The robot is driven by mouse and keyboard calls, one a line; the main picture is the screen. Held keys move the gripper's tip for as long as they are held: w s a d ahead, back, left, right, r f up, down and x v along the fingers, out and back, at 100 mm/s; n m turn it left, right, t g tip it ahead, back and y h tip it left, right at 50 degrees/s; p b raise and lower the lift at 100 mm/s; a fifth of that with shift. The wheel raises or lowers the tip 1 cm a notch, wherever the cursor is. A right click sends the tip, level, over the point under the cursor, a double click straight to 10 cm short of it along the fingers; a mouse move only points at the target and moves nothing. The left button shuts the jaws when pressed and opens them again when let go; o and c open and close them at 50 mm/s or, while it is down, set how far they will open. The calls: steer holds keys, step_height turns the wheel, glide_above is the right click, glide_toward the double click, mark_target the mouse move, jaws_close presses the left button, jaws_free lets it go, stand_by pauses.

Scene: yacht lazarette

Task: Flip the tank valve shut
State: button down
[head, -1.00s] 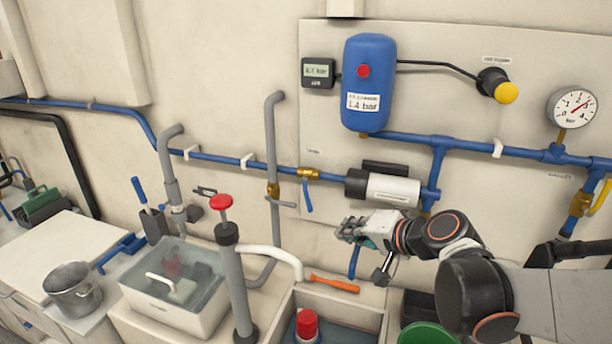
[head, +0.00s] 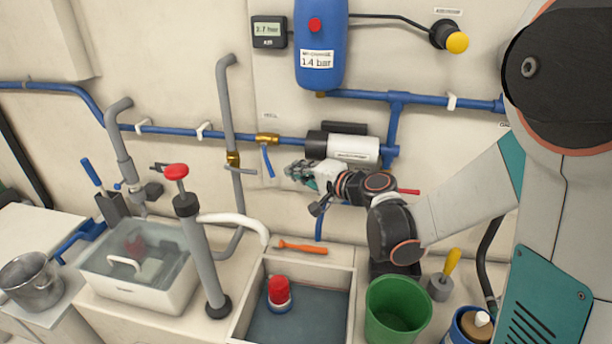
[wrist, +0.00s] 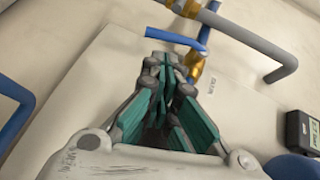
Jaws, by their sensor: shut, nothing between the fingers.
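A brass valve (head: 267,139) sits on the blue pipe along the wall, with a blue lever (head: 268,162) hanging down from it. A second brass valve (head: 233,159) with a grey lever is on the upright grey pipe to its left. I cannot read which is the tank valve. My gripper (head: 291,172) is just right of the blue lever, its fingers shut and empty.
A white cylindrical pump (head: 352,149) is right behind my gripper. A blue tank (head: 321,50) hangs above. Below are an orange-handled tool (head: 303,247), an open basin (head: 350,290) with a red-topped item, a green bucket (head: 425,318) and a red-knobbed hand pump (head: 186,205).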

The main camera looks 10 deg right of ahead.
mark_target(268, 161)
steer(key=shift+b+x, duration=0.45)
steer(key=shift+x, duration=1.75)
steer(key=shift+w+a+f+b, duration=0.3)
steer(key=shift+a+f+b, duration=0.35)
steer(key=shift+a+f, duration=0.1)
